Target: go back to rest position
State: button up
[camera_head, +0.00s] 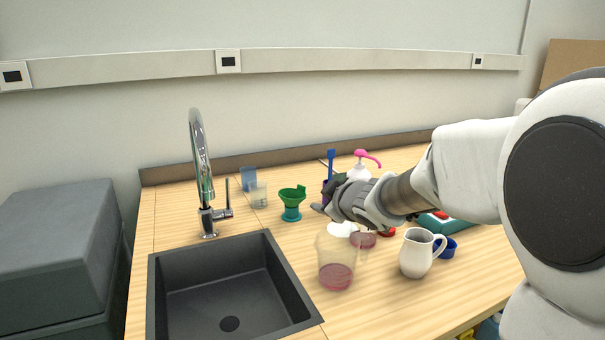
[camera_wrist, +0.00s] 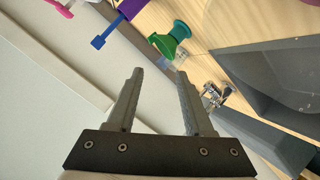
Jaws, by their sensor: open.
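My gripper (camera_head: 318,208) is above the wooden counter, to the right of the green funnel-like holder. In the wrist view my gripper (camera_wrist: 160,73) has its two fingers apart with nothing between them. My arm reaches in from the right and hides part of the counter behind it.
The counter (camera_head: 175,212) holds a sink (camera_head: 228,318), faucet (camera_head: 202,165), green holder (camera_head: 292,203), clear cup with red liquid (camera_head: 336,275), white pitcher (camera_head: 416,254), blue cap (camera_head: 446,248) and pink-topped pump bottle (camera_head: 358,171). A grey bin (camera_head: 60,250) stands left. The air above the sink is clear.

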jog(key=s+d+r+m+h, duration=0.1)
jog(key=s+d+m+h, duration=0.1)
jog(key=s+d, duration=0.1)
jog(key=s+d+r+m, duration=0.1)
jog(key=s+d, duration=0.1)
jog(key=shift+r+h, duration=0.3)
jog(key=shift+h, duration=0.1)
jog(key=s+d+f+m+g, duration=0.1)
jog(key=s+f+m+g, duration=0.15)
jog(key=s, duration=0.75)
jog(key=s+d+f+m+g+h, duration=0.1)
jog(key=s+m+g, duration=0.15)
jog(key=s, duration=0.75)
jog(key=s+d+f+m+g, duration=0.15)
jog(key=s+m, duration=0.25)
jog(key=s, duration=0.5)
notch_tip(320, 180, up, 19)
jog(key=p, duration=1.9)
jog(key=shift+s+a, duration=0.3)
